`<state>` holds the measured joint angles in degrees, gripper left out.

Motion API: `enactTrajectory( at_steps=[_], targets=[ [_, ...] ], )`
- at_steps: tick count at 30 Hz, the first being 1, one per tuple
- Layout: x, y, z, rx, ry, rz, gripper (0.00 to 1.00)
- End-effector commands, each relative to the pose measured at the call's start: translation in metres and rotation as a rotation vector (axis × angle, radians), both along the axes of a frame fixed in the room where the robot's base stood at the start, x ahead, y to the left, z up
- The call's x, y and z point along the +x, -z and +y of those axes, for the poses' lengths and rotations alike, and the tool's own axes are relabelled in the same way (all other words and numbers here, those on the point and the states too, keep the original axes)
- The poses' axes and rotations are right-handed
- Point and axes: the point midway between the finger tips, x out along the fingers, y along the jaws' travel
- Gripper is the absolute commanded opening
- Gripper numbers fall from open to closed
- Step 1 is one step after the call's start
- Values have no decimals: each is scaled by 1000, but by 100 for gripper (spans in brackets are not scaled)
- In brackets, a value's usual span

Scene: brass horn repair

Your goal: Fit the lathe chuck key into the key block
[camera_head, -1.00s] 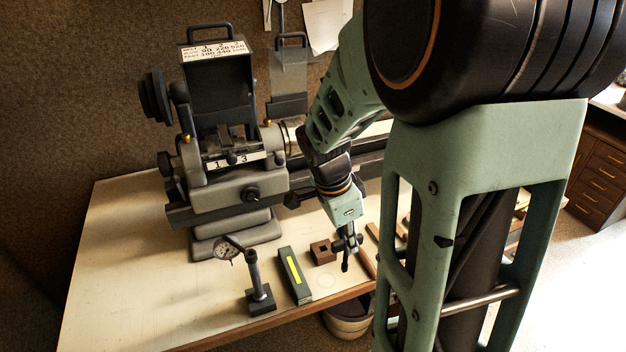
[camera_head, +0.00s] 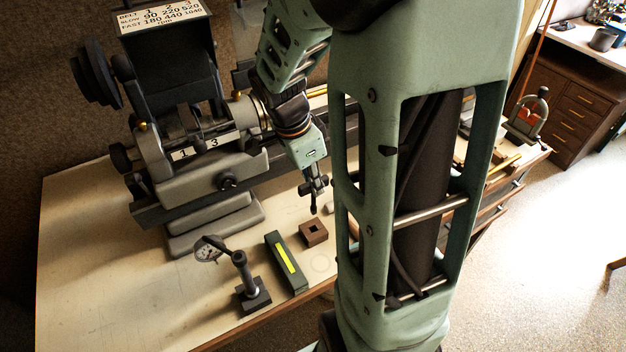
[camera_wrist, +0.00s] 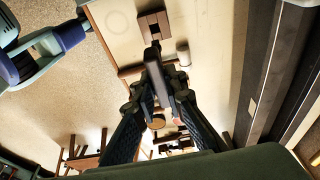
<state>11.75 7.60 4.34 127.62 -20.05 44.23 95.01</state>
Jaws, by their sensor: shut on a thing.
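The key block (camera_head: 313,233) is a small brown block with a square hole in its top, standing on the pale bench. It also shows at the top of the wrist view (camera_wrist: 146,22). My gripper (camera_head: 314,187) is shut on the dark lathe chuck key (camera_head: 313,206) and holds it pointing down. In the head view the key's lower end appears just behind the block, outside its hole. In the wrist view the key (camera_wrist: 153,55) is between the fingertips (camera_wrist: 160,85) and its end overlaps the block's near edge. I cannot tell its exact height.
A green-grey bar with a yellow strip (camera_head: 286,262) lies left of the block. A dial gauge on a stand (camera_head: 252,292) is farther left. The grey lathe (camera_head: 205,185) stands behind. A small pale cylinder (camera_wrist: 183,54) stands close beside the block.

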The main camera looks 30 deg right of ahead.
Motion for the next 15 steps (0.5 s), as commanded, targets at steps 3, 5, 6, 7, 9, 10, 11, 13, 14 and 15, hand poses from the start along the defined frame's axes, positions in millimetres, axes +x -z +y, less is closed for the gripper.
enactTrajectory(
  at_steps=[3, 5, 6, 7, 9, 10, 11, 13, 14, 15],
  targets=[
    [1, 1, 0, -1, 0, -2, 0],
    [1, 1, 0, -1, 0, -2, 0],
    [1, 1, 0, -1, 0, -1, 0],
    [0, 4, 0, 0, 0, 0, 0],
    [0, 10, 0, 0, 0, 0, 0],
    [0, 13, 0, 0, 0, 0, 0],
    [0, 15, 0, 0, 0, 0, 0],
    [0, 22, 0, 0, -1, 0, 0],
    [0, 25, 0, 0, -1, 0, 0],
    [0, 30, 0, 0, -1, 0, 0]
  ],
)
